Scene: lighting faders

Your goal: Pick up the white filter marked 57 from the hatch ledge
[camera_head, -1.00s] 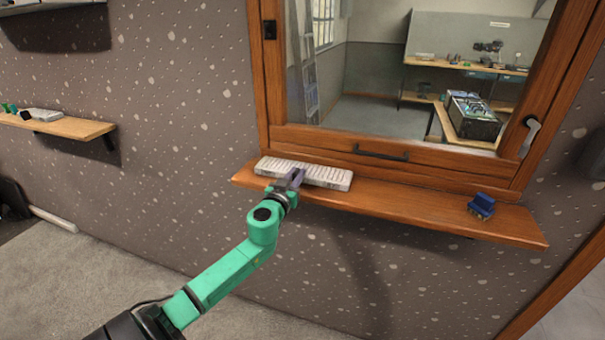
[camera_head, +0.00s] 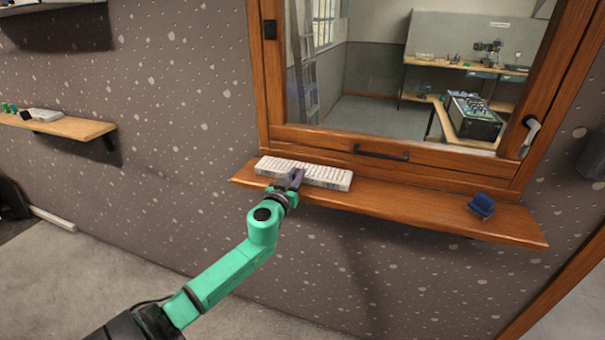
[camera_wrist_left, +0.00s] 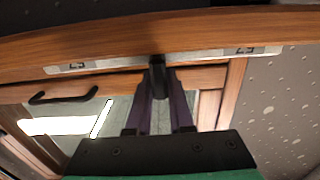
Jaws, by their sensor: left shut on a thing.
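The white filter (camera_head: 328,177) is a long, flat, ribbed white bar lying on the left part of the wooden hatch ledge (camera_head: 410,205), below the window. In the left wrist view the filter's edge (camera_wrist_left: 210,57) shows dark upside-down digits near both ends, which read as 57. My left gripper (camera_head: 297,175) is shut on the filter near the middle of its front edge; its fingertips (camera_wrist_left: 158,64) meet there in the wrist view. The filter still appears to rest on the ledge. My right gripper is not in view.
A small blue object (camera_head: 482,205) sits at the right end of the ledge. The window frame with a black handle (camera_head: 381,153) rises close behind the filter. A wall shelf (camera_head: 70,127) with small items is at the left. The ledge's middle is clear.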

